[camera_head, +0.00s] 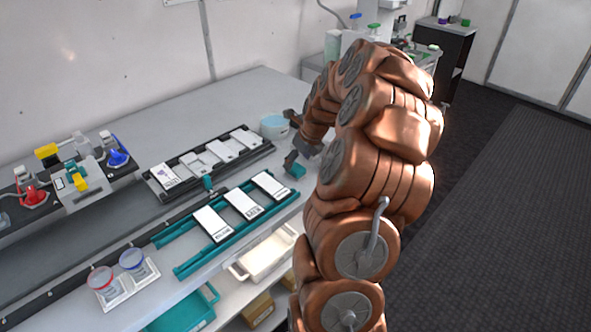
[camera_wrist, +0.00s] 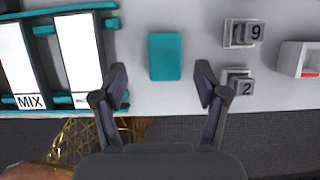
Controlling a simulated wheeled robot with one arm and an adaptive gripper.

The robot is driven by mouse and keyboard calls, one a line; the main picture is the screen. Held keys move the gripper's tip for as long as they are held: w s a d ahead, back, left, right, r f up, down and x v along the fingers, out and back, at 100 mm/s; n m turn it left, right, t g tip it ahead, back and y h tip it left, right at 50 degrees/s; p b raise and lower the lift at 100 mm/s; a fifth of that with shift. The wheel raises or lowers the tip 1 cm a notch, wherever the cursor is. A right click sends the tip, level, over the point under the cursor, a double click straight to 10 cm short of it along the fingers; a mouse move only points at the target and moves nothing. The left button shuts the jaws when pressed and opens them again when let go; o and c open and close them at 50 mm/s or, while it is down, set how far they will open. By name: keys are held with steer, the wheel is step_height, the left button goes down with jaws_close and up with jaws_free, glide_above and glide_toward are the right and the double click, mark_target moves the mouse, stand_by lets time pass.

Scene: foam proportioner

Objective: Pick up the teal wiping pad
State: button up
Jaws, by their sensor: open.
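The teal wiping pad (camera_wrist: 165,57) lies flat on the light grey bench top in the wrist view, a small rectangle near the front edge. In the head view the teal pad (camera_head: 297,170) shows partly, beside my gripper near the bench's right end. My gripper (camera_wrist: 161,80) is open and empty. Its two fingers lie on either side of the pad's line, just short of it in the wrist view. In the head view my gripper (camera_head: 289,140) is partly hidden by my arm.
A teal rack (camera_head: 180,269) with white cards (camera_head: 243,204) lies left of the pad. A light blue round container (camera_head: 273,126) stands behind. The bench's front edge is near.

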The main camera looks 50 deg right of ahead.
mark_target(296, 167)
steer(key=shift+d+p+x, duration=0.15)
steer(key=shift+p+x, duration=0.45)
steer(key=shift+x, duration=0.6)
steer(key=shift+d+p+x, duration=0.15)
steer(key=shift+p+x, duration=0.4)
steer(key=shift+x, duration=0.65)
steer(key=shift+s, duration=0.15)
steer(key=shift+c, duration=0.3)
steer(key=c, duration=1.2)
